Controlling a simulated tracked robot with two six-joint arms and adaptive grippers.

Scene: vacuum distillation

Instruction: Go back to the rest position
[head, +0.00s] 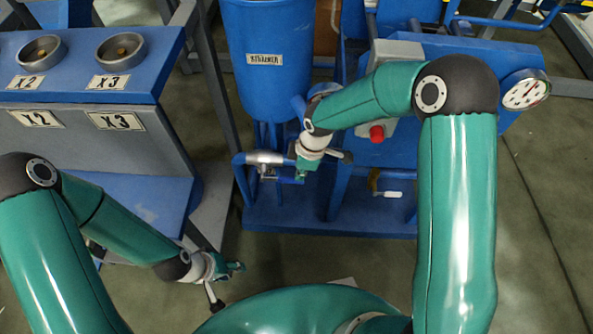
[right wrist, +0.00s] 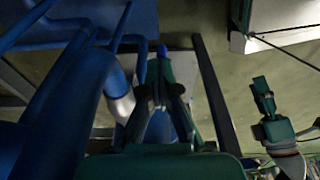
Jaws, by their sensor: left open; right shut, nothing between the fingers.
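My right gripper (head: 301,174) is shut and empty. In the head view it is low in front of the blue tank labelled as a strainer (head: 268,75), close to the grey pipe fitting (head: 265,158); I cannot tell whether they touch. In the right wrist view, the closed fingers (right wrist: 162,52) point away from the camera beside blue pipes. My left gripper (head: 238,266) is open and empty over the floor, low at the left of the head view. It also shows at the right of the right wrist view (right wrist: 261,92).
A blue rig base (head: 290,218) with pipes, a red button (head: 376,133) and a gauge (head: 525,93) surrounds my right arm. A blue and grey console (head: 90,80) labelled X2 and X3 stands at the left. Open floor (head: 540,240) lies at the right.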

